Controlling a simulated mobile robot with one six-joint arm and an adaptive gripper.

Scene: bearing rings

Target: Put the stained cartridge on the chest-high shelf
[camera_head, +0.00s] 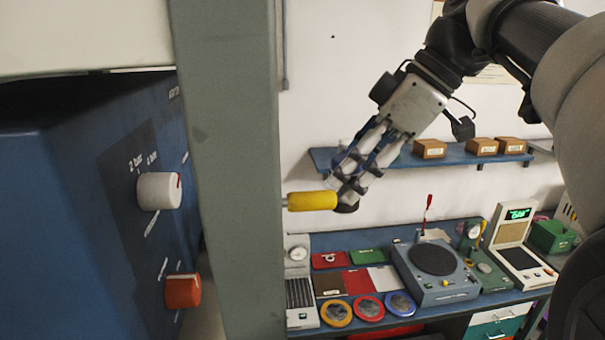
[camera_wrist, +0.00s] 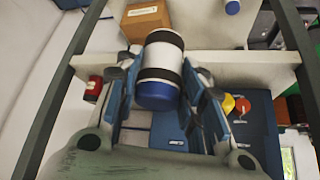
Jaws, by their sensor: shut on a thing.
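My gripper (camera_head: 352,190) is shut on a cartridge (camera_wrist: 160,70), a white cylinder with black bands and a blue end, seen between the fingers in the wrist view. In the head view the fingers mostly hide it. No stain can be made out on it. The blue wall shelf (camera_head: 460,158) is behind my gripper, with its left part bare. I cannot tell how far the gripper is from the shelf.
Several brown boxes (camera_head: 430,149) stand on the right of the shelf. A yellow handle (camera_head: 312,201) sticks out beside the grey-green post (camera_head: 235,170). A blue cabinet (camera_head: 80,210) fills the left. The bench below holds a turntable-like device (camera_head: 435,268) and coloured trays.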

